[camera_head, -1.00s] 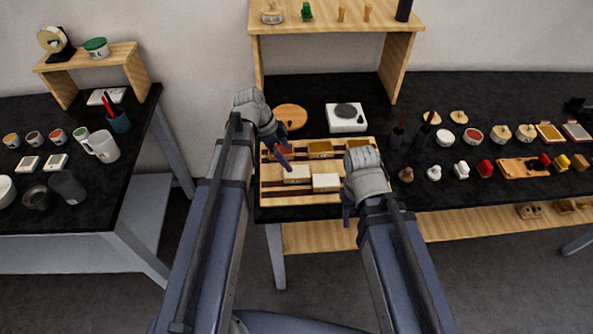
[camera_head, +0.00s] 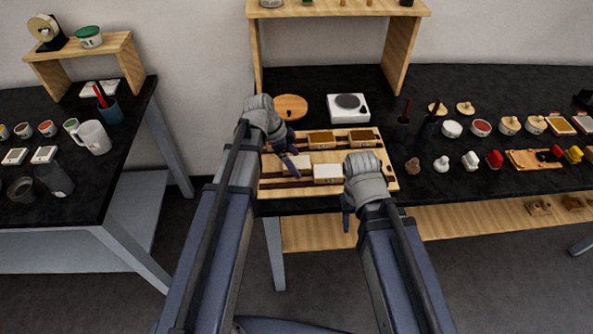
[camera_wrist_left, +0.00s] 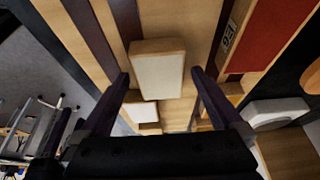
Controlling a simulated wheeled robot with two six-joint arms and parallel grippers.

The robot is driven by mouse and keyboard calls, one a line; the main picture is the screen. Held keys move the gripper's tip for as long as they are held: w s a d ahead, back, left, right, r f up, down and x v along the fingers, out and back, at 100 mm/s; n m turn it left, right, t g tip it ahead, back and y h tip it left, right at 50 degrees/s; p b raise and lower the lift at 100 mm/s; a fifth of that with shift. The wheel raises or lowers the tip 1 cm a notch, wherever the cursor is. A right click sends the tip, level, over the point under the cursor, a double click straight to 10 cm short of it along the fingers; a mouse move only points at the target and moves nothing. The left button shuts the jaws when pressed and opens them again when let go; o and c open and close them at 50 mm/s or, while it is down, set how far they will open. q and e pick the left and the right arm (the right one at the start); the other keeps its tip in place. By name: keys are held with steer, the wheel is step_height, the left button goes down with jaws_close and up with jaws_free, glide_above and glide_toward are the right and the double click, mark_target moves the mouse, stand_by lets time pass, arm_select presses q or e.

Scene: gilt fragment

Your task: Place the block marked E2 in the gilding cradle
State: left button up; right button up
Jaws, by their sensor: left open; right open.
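A light wooden tray (camera_head: 383,184) with dark strips lies at the front of the middle bench. Two cream-topped blocks sit on it: a left one (camera_head: 299,162) and a right one (camera_head: 327,173). Two ochre-topped blocks (camera_head: 321,138) (camera_head: 363,137) are behind them. No E2 mark is legible, and I cannot tell which part is the gilding cradle. My left gripper (camera_head: 291,166) is open over the tray's left side. In the left wrist view its fingers (camera_wrist_left: 160,76) straddle a cream-topped block (camera_wrist_left: 157,66) in the picture. My right gripper (camera_head: 346,214) is open at the bench's front edge.
A wooden shelf (camera_head: 400,55) stands behind the tray. A white hotplate (camera_head: 347,113) and a round wooden board (camera_head: 291,106) lie behind the tray. Stamps and pots line the bench to the right. A mug (camera_head: 93,137) and small pots stand on the left bench.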

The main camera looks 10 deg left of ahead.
mark_target(294, 162)
arm_select(q)
steer(key=shift+d+f, duration=0.1)
steer(key=shift+f, duration=0.05)
steer(key=c, duration=1.5)
steer(key=shift+c, duration=0.2)
step_height(294, 162, up, 10)
steer(key=p, duration=1)
